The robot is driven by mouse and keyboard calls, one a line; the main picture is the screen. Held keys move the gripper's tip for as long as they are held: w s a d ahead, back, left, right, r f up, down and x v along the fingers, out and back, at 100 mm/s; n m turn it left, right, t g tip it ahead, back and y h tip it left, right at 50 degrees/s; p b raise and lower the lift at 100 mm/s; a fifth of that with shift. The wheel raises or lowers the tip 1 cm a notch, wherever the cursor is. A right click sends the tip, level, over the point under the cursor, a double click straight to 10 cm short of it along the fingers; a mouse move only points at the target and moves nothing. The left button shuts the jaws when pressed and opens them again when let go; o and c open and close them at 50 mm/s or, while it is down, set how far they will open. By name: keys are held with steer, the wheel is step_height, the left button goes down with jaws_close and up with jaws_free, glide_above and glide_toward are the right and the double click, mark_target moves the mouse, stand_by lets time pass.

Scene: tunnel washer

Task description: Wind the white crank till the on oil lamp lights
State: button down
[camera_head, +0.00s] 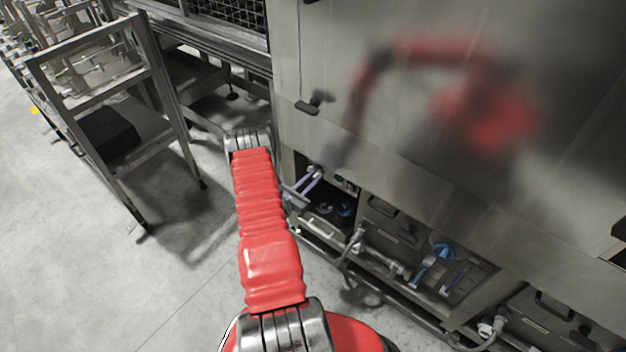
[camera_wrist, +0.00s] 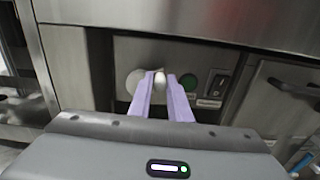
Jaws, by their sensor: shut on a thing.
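The white crank (camera_wrist: 134,83) is a round pale disc with a white handle knob (camera_wrist: 159,83) on a grey panel in the wrist view. My gripper (camera_wrist: 160,79) has its two lilac fingers shut on the knob, one on each side. Just right of the fingers is a round dark green lamp or button (camera_wrist: 189,82), partly covered by the right finger. It does not look bright, and the labels near it are too small to read. In the head view my gripper (camera_head: 312,180) reaches into the recess under the steel housing; the crank is not clear there.
A steel housing (camera_head: 420,110) overhangs the recess. Right of it are a panel with a handle (camera_head: 381,207), pipes (camera_head: 385,262) and a blue valve part (camera_head: 443,252). A metal frame stand (camera_head: 150,100) is at left. Grey floor (camera_head: 130,270) lies clear in front.

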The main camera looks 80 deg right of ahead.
stand_by(0.4)
step_height(320, 180, down, 3)
steer(key=m, duration=1)
steer(key=shift+s+f, duration=0.15)
steer(key=shift+f, duration=0.05)
stand_by(0.4)
steer(key=c, duration=1.6)
jaws_free()
steer(key=shift+c, duration=0.2)
steer(key=shift+a, duration=0.15)
